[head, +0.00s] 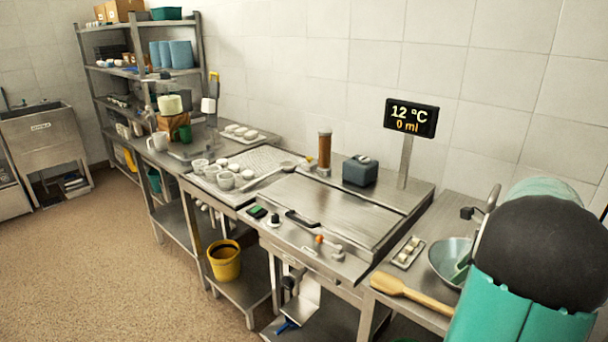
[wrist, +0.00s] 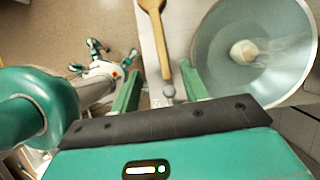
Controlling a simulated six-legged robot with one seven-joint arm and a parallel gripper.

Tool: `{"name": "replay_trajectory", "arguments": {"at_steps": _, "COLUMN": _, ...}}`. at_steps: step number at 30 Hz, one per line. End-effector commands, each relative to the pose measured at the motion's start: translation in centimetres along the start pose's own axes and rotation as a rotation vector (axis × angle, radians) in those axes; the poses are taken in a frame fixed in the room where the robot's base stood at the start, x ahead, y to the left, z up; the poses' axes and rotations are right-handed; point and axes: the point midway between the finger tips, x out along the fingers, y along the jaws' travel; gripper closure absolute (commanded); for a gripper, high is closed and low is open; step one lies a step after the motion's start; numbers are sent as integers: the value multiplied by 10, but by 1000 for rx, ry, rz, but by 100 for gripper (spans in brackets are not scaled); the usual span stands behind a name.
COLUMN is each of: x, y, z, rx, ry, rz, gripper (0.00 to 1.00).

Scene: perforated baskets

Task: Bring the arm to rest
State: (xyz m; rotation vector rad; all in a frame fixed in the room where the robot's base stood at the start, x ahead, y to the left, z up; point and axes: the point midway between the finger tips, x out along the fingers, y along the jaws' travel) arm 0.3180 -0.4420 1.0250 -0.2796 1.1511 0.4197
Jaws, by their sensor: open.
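My gripper (wrist: 160,72) shows in the wrist view with its two green fingers spread wide apart. No object is clamped between them. The handle of a wooden spoon or paddle (wrist: 155,25) runs down into the gap between the fingers in the picture; I cannot tell how far below them it lies.
A metal bowl (wrist: 226,68) holding a pale lump (wrist: 243,50) is right of the fingers. The wooden paddle (head: 412,292) lies on the counter by a small tray (head: 408,252). A display (head: 411,117) reads 12 °C, 0 ml. Open floor (head: 90,260) is at left.

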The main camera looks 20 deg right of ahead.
Motion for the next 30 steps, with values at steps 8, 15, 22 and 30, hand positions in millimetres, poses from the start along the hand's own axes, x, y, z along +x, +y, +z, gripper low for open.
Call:
{"name": "replay_trajectory", "arguments": {"at_steps": 8, "x": -3, "y": 31, "z": 51, "rx": -232, "ry": 26, "rz": 0, "gripper": 55}}
{"name": "replay_trajectory", "arguments": {"at_steps": 15, "x": -9, "y": 127, "z": 147, "rx": -850, "ry": 90, "rz": 1, "gripper": 55}}
{"name": "replay_trajectory", "arguments": {"at_steps": 22, "x": -13, "y": 231, "z": 198, "rx": -1465, "ry": 144, "rz": -12, "gripper": 55}}
{"name": "replay_trajectory", "arguments": {"at_steps": 30, "x": -14, "y": 344, "z": 209, "rx": -2183, "ry": 211, "rz": -60, "gripper": 55}}
